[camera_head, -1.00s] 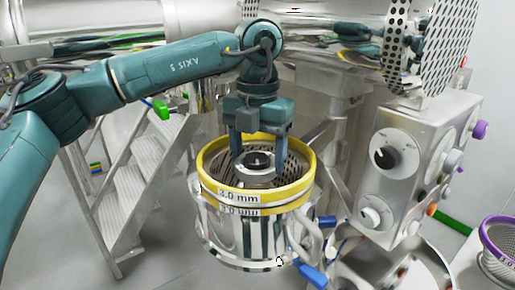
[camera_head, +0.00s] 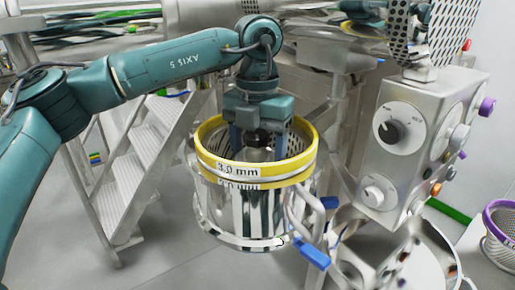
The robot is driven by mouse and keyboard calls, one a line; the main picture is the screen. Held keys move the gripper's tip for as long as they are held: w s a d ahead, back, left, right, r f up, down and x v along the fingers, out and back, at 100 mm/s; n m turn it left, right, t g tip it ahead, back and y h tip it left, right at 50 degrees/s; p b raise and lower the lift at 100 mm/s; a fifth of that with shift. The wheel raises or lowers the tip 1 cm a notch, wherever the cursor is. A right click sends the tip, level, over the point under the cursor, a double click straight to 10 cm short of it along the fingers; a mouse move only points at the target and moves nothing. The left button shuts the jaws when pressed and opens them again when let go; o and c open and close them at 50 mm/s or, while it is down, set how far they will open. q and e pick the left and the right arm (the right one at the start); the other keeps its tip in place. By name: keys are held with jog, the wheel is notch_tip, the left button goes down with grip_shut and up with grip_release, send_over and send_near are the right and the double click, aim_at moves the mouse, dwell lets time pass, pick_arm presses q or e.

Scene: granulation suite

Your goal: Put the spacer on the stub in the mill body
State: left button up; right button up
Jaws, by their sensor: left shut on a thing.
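The mill body (camera_head: 240,212) is a shiny steel drum in the middle of the head view. My left gripper (camera_head: 258,150) points straight down into its open top, its fingers below the level of the back rim. The gripper is shut on the spacer (camera_head: 258,155), a small grey ring between the fingertips, partly hidden by the near rim and the fingers. The stub is hidden below, so I cannot tell whether the spacer touches it. My right gripper is not in view.
A yellow ring (camera_head: 255,172) marked 3.0 mm surrounds the fingers on top of the drum. A blue-handled clamp (camera_head: 313,257) sticks out at its right. A control box with knobs (camera_head: 412,140) stands right, a purple-rimmed screen (camera_head: 490,222) at the far right, and metal steps (camera_head: 118,190) left.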

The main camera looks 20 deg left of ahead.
pick_arm(q)
jog(key=o, duration=1.1)
notch_tip(320, 180, up, 13)
jog(key=shift+r, duration=0.1)
jog(key=shift+s, duration=0.15)
dwell(0.3)
